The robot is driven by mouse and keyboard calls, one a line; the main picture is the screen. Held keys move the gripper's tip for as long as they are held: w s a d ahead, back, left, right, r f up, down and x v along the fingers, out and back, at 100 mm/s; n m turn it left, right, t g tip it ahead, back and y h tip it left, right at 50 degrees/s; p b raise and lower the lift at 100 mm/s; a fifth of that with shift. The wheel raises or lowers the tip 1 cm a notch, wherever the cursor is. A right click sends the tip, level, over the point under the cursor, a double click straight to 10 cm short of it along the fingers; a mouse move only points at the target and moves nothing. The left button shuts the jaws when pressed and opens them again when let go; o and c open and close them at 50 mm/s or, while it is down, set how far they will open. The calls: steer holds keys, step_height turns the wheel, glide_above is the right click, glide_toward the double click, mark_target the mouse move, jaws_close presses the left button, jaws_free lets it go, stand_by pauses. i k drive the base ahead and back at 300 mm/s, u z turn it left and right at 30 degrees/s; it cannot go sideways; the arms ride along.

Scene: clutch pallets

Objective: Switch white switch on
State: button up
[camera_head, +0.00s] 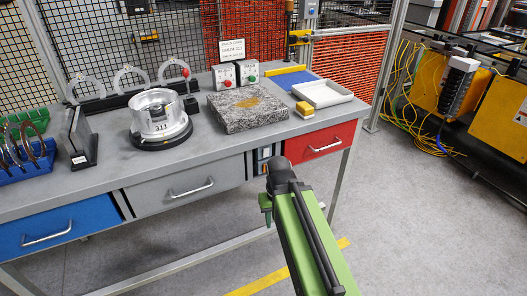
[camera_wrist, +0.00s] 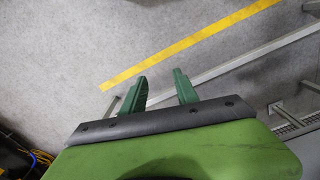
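Two small switch boxes with pale fronts stand side by side at the back of the grey workbench (camera_head: 75,190) in the head view. The left box (camera_head: 224,77) carries a red button and the right box (camera_head: 247,73) a green one. I cannot tell which is the white switch or its state. A small printed sign (camera_head: 232,50) stands behind them. My gripper (camera_head: 267,208) hangs in front of the bench, below the worktop and well away from both boxes. In the wrist view my gripper (camera_wrist: 160,76) has its two green fingers apart, with only floor between them.
A round metal clutch part (camera_head: 160,115) stands mid-bench. Mesh fencing (camera_head: 345,70) closes the back. The floor in front (camera_head: 420,220) is clear.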

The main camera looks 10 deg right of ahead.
mark_target(266, 150)
steer(key=z, duration=0.25)
steer(key=k, duration=0.6)
steer(key=u, duration=2.45)
steer(key=k, duration=0.6)
steer(key=z, duration=0.35)
steer(key=i, duration=0.5)
steer(key=u, duration=0.1)
